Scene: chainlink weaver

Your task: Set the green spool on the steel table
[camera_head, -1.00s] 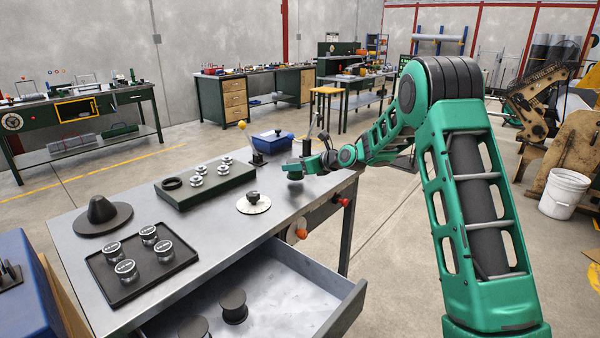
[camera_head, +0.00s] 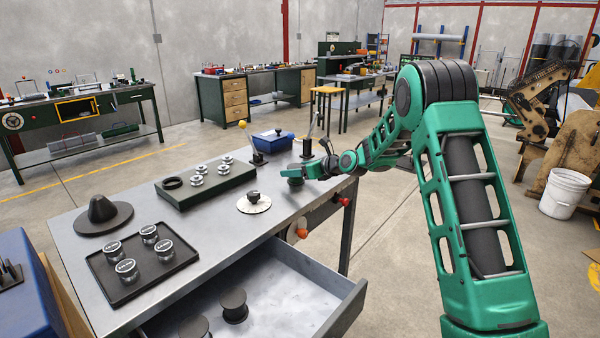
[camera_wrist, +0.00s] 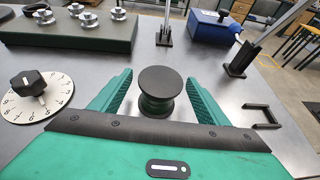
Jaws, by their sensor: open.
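The green spool (camera_wrist: 159,90), with a dark round top, stands upright on the steel table (camera_wrist: 226,84) in the wrist view. My gripper (camera_wrist: 158,77) is open, one green finger on each side of the spool, with visible gaps between fingers and spool. In the head view the spool (camera_head: 294,180) is small and partly hidden by my gripper (camera_head: 303,171) at the far right end of the steel table (camera_head: 218,226).
A dial plate with a knob (camera_head: 253,203) lies left of the spool. A green block with metal pieces (camera_head: 207,187), a blue box (camera_head: 273,141) and lever stands (camera_wrist: 235,68) are nearby. A black bracket (camera_wrist: 260,117) lies to the right. An open drawer (camera_head: 300,284) holds dark spools.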

